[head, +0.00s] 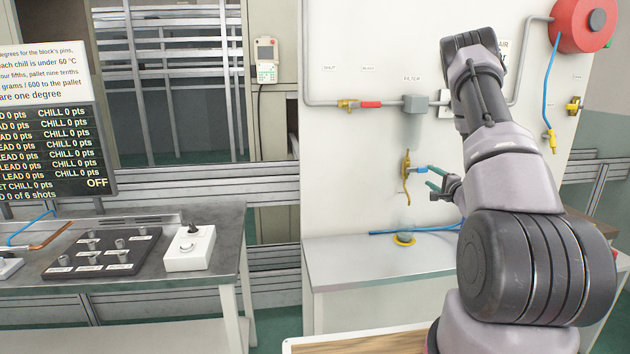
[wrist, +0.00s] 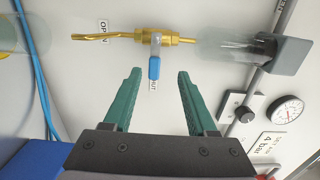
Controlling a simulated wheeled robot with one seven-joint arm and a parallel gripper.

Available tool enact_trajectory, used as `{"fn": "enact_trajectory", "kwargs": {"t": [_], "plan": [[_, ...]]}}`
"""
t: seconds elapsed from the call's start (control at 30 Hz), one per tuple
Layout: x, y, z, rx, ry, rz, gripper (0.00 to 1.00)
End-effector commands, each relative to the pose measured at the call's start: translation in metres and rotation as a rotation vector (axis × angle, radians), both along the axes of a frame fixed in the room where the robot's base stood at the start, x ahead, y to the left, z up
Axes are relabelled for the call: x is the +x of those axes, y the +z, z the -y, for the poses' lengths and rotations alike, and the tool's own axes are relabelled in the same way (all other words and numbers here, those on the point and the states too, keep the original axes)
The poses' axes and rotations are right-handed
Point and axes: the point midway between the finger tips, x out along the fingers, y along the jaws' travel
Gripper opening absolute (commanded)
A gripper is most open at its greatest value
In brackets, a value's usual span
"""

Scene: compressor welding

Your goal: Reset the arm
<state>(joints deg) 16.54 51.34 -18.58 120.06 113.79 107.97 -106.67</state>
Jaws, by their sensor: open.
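My gripper (head: 437,180) is at the end of my arm on the right of the head view, in front of the white panel. In the wrist view my gripper (wrist: 159,88) shows two green fingers spread apart with nothing held between them. A brass valve (head: 406,170) with a blue lever (head: 421,170) is just left of the fingertips. In the wrist view the brass valve (wrist: 175,38) lies beyond the fingertips, and its blue lever (wrist: 154,68) points back toward the gap between them. The fingers look apart from the lever.
A pipe with a grey filter (head: 414,104) runs across the panel above. A red hose reel (head: 585,24) hangs at upper right. A pressure gauge (wrist: 286,112) is right of the fingers. A grey bench (head: 360,262) stands below, and a table (head: 215,222) with a white switch box (head: 189,250) is left.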

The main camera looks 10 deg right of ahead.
Motion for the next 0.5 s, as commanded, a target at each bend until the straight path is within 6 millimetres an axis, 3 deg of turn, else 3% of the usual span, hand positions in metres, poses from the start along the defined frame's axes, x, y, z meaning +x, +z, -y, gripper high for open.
{"fn": "enact_trajectory", "kwargs": {"t": [0.13, 0.27, 0.37, 0.5], "plan": [[0.005, 0.055, -0.06, 0.067, 0.185, -0.009, 0.57], [-0.012, 0.112, -0.136, 0.121, 0.421, -0.068, 0.57], [-0.038, 0.149, -0.19, 0.127, 0.589, -0.136, 0.57], [-0.09, 0.189, -0.252, 0.08, 0.791, -0.255, 0.57]]}}
